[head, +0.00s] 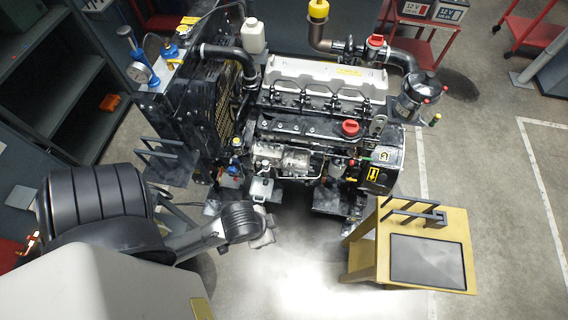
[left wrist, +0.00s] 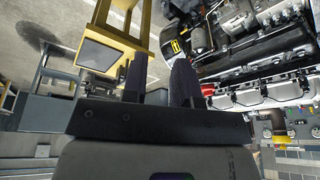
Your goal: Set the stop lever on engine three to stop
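The engine (head: 325,85) stands in the middle of the head view, with a ribbed grey top cover. On its near side are hoses, a red cap (head: 351,128) and a black box with a yellow arrow label (head: 373,174). I cannot make out the stop lever or its position. My left arm comes in from the left, and its dark wrist end (head: 240,221) is in front of the engine's lower left, apart from that box. In the left wrist view my left gripper (left wrist: 160,65) has two dark fingers spread, with nothing between them. My right gripper is not seen.
A yellow stand with a dark panel (head: 433,262) is at the engine's lower right; it also shows in the left wrist view (left wrist: 103,52). A red cart with batteries (head: 427,22) is behind. Dark shelving (head: 45,70) stands left. The floor at right is open.

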